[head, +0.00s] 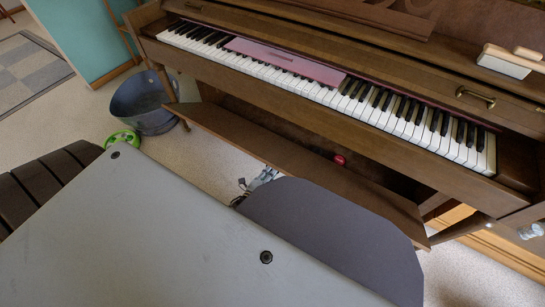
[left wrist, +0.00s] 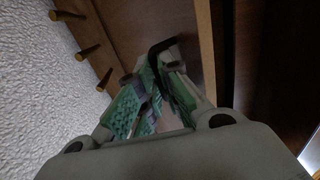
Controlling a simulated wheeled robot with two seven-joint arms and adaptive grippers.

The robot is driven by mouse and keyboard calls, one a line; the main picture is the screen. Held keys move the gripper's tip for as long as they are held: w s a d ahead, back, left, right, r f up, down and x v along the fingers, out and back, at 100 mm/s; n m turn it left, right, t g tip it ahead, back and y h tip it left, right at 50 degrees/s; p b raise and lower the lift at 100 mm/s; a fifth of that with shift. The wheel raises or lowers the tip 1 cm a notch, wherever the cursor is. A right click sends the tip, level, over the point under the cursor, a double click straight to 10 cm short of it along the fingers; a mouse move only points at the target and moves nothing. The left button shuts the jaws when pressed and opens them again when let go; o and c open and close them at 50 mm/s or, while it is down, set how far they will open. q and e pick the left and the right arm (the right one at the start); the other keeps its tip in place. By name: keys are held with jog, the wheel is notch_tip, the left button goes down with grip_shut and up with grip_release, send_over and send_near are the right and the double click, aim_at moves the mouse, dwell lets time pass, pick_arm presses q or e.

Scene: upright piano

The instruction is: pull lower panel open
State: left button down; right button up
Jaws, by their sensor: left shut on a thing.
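The upright piano (head: 330,95) stands across the upper right of the head view. Its lower panel (head: 290,162) is a long brown board below the keyboard; it leans outward at the top, with a dark gap behind it. My left gripper (head: 262,178) is at the panel's near side, partly hidden by grey parts in front. In the left wrist view, its green-padded fingers (left wrist: 153,88) are closed on a black hooked handle (left wrist: 163,46) beside a brown board.
A grey tub (head: 143,103) and a green round object (head: 122,138) stand on the floor left of the piano. A dark slatted piece (head: 38,182) is at the left edge. A small red object (head: 340,159) shows in the gap behind the panel.

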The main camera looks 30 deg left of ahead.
pick_arm(q)
jog(key=shift+t, duration=0.7)
jog(key=shift+s+a+f+b, duration=0.15)
jog(key=shift+s+f+b, duration=0.05)
jog(key=shift+f+b, duration=0.45)
jog(key=shift+s+a+f+b, duration=0.1)
jog(key=shift+s+f+b, duration=0.15)
jog(key=shift+f+b, duration=0.35)
jog(key=shift+s+a+f+b, duration=0.2)
jog(key=shift+f+b, duration=0.3)
jog(key=shift+f, duration=0.3)
pick_arm(e)
jog(key=shift+w+a+f+y, duration=0.15)
jog(key=shift+f, duration=0.75)
jog(key=shift+w+a+f+y, duration=0.1)
jog(key=shift+a+f+y, duration=0.05)
jog(key=shift+f, duration=0.75)
jog(key=shift+r, duration=0.1)
pick_arm(q)
jog(key=c, duration=1.6)
grip_release()
jog(key=shift+w, duration=0.1)
pick_arm(e)
jog(key=shift+w, duration=0.15)
jog(key=shift+f, duration=0.2)
